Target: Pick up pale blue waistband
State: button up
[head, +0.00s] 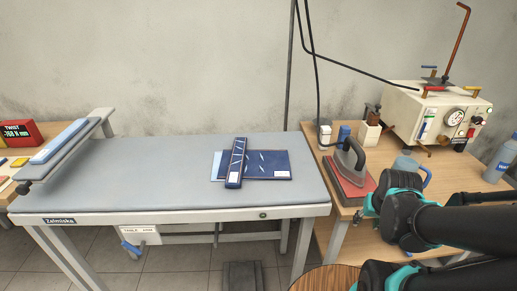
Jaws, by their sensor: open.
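The pale blue waistband (60,141) is a long, flat strip. It lies lengthwise on the narrow raised grey sleeve board (92,136) at the left end of the ironing table, angled from near left to far right. Black and teal links of my arm show at the lower right, far from the strip. I cannot make out my gripper's fingers in this view. Nothing visible touches the waistband.
The grey ironing table (120,180) carries dark blue folded cloth (270,164) with a dark patterned strip (236,163) across it. An iron (350,158), blue jug (407,165) and steam generator (437,112) stand right. A red display box (18,133) stands left.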

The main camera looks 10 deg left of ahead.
aim_at(46, 153)
jog(key=k+u, duration=0.3)
jog(key=k+j+u, duration=0.1)
jog(key=u, duration=0.15)
jog(key=i+u, duration=0.1)
jog(key=u, duration=0.3)
jog(key=l+u, duration=0.1)
jog(key=u, duration=0.3)
jog(key=i+l+u, duration=0.1)
jog(key=u, duration=0.35)
jog(key=l+u, duration=0.15)
jog(key=u, duration=0.25)
